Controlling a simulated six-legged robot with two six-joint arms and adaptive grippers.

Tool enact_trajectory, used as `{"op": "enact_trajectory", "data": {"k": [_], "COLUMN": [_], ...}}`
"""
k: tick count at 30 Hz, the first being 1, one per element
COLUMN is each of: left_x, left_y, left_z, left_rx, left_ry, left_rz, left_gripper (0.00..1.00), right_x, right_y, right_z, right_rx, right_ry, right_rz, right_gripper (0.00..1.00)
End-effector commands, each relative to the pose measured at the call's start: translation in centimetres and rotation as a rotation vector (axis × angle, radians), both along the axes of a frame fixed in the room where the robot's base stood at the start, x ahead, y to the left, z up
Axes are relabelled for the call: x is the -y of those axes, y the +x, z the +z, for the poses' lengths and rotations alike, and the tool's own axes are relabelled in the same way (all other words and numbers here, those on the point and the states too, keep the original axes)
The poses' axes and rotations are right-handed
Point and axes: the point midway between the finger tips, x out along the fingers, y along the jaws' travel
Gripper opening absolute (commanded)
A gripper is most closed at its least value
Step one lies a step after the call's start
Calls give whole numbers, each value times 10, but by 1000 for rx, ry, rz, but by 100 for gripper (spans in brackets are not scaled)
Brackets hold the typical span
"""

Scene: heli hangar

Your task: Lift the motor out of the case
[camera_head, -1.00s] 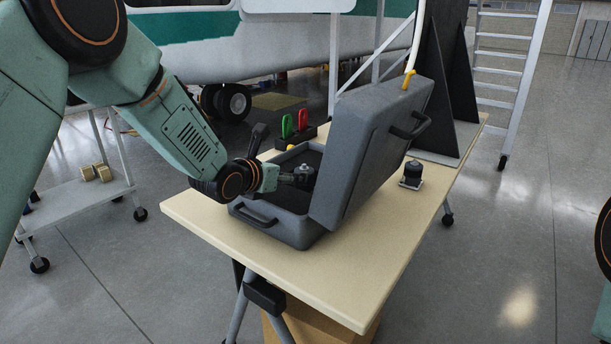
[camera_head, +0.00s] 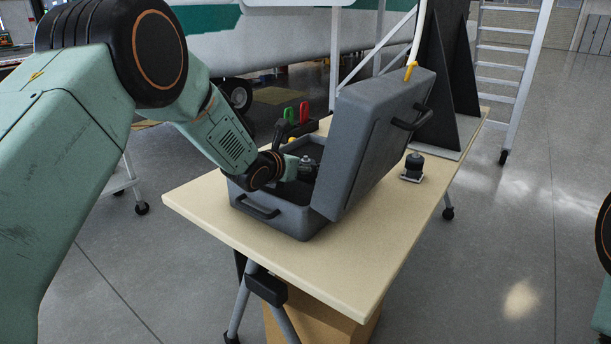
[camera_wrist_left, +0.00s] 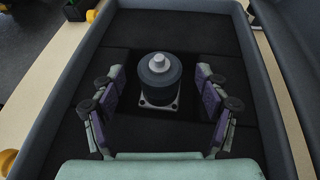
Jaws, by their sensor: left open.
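The grey case (camera_head: 268,210) stands open on the table, its lid (camera_head: 375,140) raised on the right side. In the left wrist view the motor (camera_wrist_left: 159,78) stands upright inside the case on its square base plate, against dark foam. It is a black cylinder with a light metal shaft on top. My left gripper (camera_wrist_left: 162,108) is open, with one finger on each side of the motor and gaps between pads and motor. In the head view my left gripper (camera_head: 298,166) reaches into the case, partly hidden by my wrist. My right gripper is not in view.
A second black motor-like part (camera_head: 413,166) sits on the table (camera_head: 330,270) right of the lid. Red and green handled tools (camera_head: 297,114) stand behind the case. A black angled stand (camera_head: 450,80) is at the table's far end. The near tabletop is clear.

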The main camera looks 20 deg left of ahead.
Motion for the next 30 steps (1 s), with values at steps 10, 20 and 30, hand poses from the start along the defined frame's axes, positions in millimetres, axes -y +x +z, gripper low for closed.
{"op": "enact_trajectory", "data": {"k": [10, 20, 30], "left_x": [0, 0, 0], "left_y": [0, 0, 1], "left_z": [0, 1, 3], "left_rx": [0, 1, 6], "left_ry": [0, 0, 0], "left_rz": [0, 0, 0], "left_gripper": [50, 22, 0], "right_x": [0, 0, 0], "right_y": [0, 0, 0], "right_z": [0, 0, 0], "right_rx": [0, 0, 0], "right_ry": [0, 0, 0], "right_rz": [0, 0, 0], "right_gripper": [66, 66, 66]}}
